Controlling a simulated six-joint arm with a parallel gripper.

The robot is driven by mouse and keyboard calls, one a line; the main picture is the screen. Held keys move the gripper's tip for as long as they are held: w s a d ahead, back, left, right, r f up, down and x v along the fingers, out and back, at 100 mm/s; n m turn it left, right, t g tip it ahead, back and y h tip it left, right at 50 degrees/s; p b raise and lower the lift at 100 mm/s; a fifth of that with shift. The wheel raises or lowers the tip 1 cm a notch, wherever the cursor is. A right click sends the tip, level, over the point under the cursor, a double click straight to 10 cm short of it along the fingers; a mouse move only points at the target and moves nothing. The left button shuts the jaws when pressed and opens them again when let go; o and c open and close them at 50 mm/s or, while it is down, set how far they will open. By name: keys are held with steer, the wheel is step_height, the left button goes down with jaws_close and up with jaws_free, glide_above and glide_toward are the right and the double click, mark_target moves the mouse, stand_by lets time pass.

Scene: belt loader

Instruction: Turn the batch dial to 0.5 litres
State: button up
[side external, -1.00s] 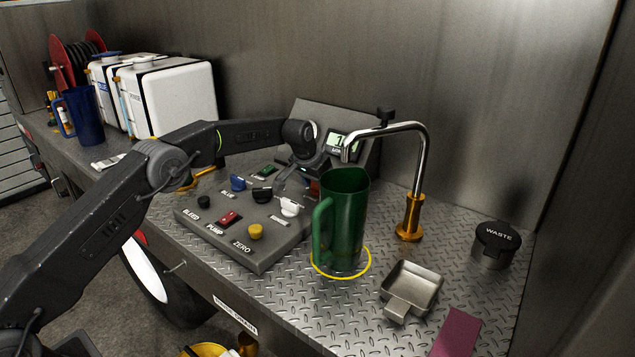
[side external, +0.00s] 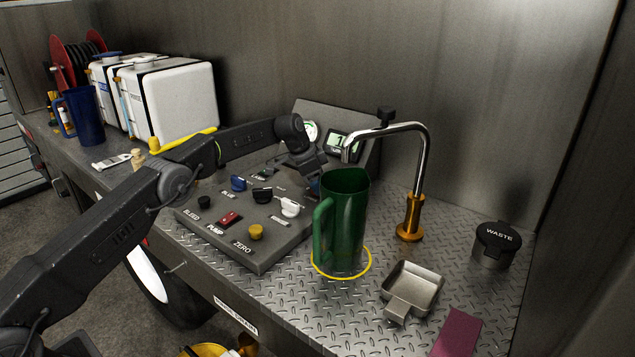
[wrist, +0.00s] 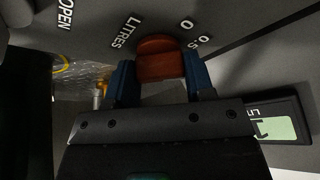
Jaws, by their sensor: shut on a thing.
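The batch dial (wrist: 160,66) is an orange-red knob in the wrist view, beside the printed words LITRES, 0 and 0.5. My gripper (wrist: 160,76) has its blue fingers on both sides of the knob and is shut on it. Which mark the dial points to, I cannot tell. In the side view my wrist (side external: 302,150) reaches down behind the green jug (side external: 345,225), which hides the fingers and the dial.
The control panel (side external: 270,258) carries several knobs and switches left of the jug. The display (side external: 340,142) stands behind, partly covered by the spout (side external: 425,160). A metal scoop (side external: 412,285) and WASTE pot (side external: 492,245) are at right.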

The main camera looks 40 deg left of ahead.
steer(key=shift+m, duration=0.3)
steer(key=o, duration=0.9)
steer(key=v, duration=1.3)
steer(key=shift+a+r, duration=0.25)
steer(key=shift+r, duration=0.15)
